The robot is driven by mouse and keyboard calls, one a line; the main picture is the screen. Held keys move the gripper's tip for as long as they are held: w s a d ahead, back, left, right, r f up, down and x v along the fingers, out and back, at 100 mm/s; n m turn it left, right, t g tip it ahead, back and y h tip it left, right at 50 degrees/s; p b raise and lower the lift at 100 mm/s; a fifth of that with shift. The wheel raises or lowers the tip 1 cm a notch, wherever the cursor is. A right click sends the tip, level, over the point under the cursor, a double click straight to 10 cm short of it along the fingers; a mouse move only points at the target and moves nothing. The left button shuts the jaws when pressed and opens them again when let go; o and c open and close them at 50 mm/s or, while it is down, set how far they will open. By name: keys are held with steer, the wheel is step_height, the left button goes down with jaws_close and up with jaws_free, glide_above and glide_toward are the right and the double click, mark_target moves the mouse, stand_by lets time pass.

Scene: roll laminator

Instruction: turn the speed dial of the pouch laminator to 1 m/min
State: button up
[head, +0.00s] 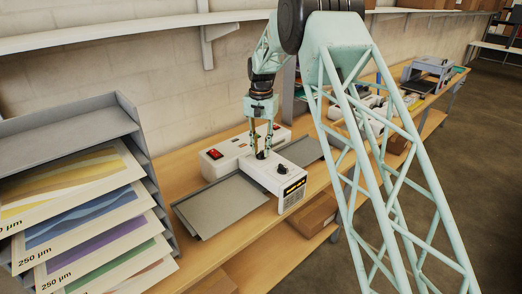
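The pouch laminator (258,175) is a white unit on the wooden bench, with a grey tray (222,203) at its front left. A black dial (283,169) is visible on its top, near the right end. A dark display with orange marks (295,188) is on the end face. My gripper (261,155) points down at the top of the laminator, to the left of and behind the visible dial. Its dark fingertips are at or just above the top surface. They are too small to tell whether they are apart or closed on something. The dial's scale is not readable.
A grey rack (75,130) with coloured sheets marked 250 µm stands at the left. A wall shelf (130,38) runs above. More equipment (430,72) is at the bench's far end. My pale green lattice arm link covers the right middle.

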mark_target(261, 152)
step_height(261, 152, up, 12)
steer(key=shift+f, duration=0.2)
stand_by(0.4)
stand_by(0.5)
steer(key=s+d+r+t+b, duration=0.1)
steer(key=s+d+r+b, duration=0.1)
steer(key=s+d+r, duration=1)
steer(key=s+d+r+n+t+b, duration=0.1)
steer(key=s+d+r, duration=0.25)
steer(key=s, duration=0.55)
steer(key=s+d+r+b, duration=0.1)
steer(key=s+d+r, duration=0.25)
steer(key=s, duration=0.55)
steer(key=s+d+f+b, duration=0.1)
steer(key=s+d+f, duration=0.2)
steer(key=s, duration=0.9)
steer(key=s+d+f+n+t+b, duration=0.1)
steer(key=s+d+f, duration=0.1)
steer(key=s, duration=1)
steer(key=s+d+f+t+b, duration=0.1)
steer(key=s+f, duration=0.4)
steer(key=s, duration=0.8)
steer(key=d+b, duration=0.1)
steer(key=d, duration=0.1)
steer(key=shift+d+n, duration=0.3)
steer(key=shift+n, duration=0.1)
